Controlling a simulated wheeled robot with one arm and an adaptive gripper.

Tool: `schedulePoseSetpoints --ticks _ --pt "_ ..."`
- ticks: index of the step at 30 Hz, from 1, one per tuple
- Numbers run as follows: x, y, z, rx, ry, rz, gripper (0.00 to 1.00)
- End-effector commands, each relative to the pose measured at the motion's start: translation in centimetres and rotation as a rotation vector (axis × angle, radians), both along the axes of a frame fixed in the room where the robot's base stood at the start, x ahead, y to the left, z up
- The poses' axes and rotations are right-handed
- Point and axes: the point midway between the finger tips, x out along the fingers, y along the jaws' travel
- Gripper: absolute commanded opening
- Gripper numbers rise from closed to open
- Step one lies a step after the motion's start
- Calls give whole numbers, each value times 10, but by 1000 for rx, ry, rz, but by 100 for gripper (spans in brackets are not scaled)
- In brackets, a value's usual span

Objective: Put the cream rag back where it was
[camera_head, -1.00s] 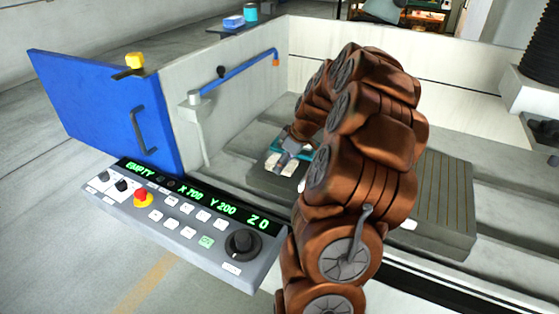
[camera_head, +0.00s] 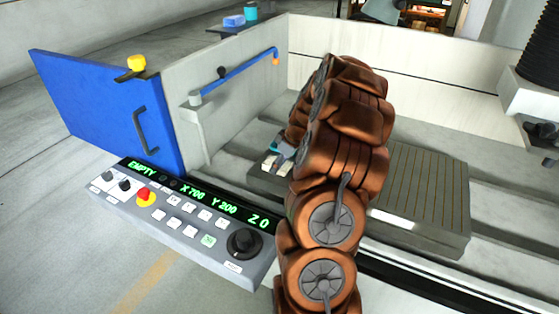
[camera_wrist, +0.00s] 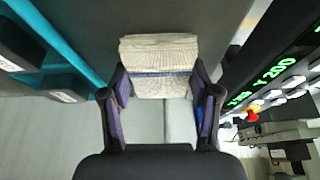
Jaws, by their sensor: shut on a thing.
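The cream rag (camera_wrist: 159,50) is a folded, ribbed cloth with a blue stripe. It shows in the wrist view between the fingertips of my gripper (camera_wrist: 162,88), which is shut on it. In the head view my gripper is mostly hidden behind my brown arm, over the left end of the machine bed. I cannot make out the rag clearly there. I cannot tell from these frames whether the rag touches a surface.
A teal bar (camera_wrist: 62,42) and dark blocks with pale labels lie left in the wrist view. The control panel (camera_head: 190,222) stands front left, below the open blue door (camera_head: 105,110). A grooved grey plate (camera_head: 425,190) lies right of my arm. A pale wall (camera_head: 420,75) closes the back.

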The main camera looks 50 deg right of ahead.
Motion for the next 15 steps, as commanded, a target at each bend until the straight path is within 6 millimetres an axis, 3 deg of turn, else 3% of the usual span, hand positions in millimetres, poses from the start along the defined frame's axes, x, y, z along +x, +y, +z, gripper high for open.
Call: schedulePoseSetpoints --ticks 12,13,15 --pt "0 0 -5 -1 -1 -1 29" --pt "0 0 -5 -1 -1 -1 62" --pt "0 0 -4 -1 -1 0 70"
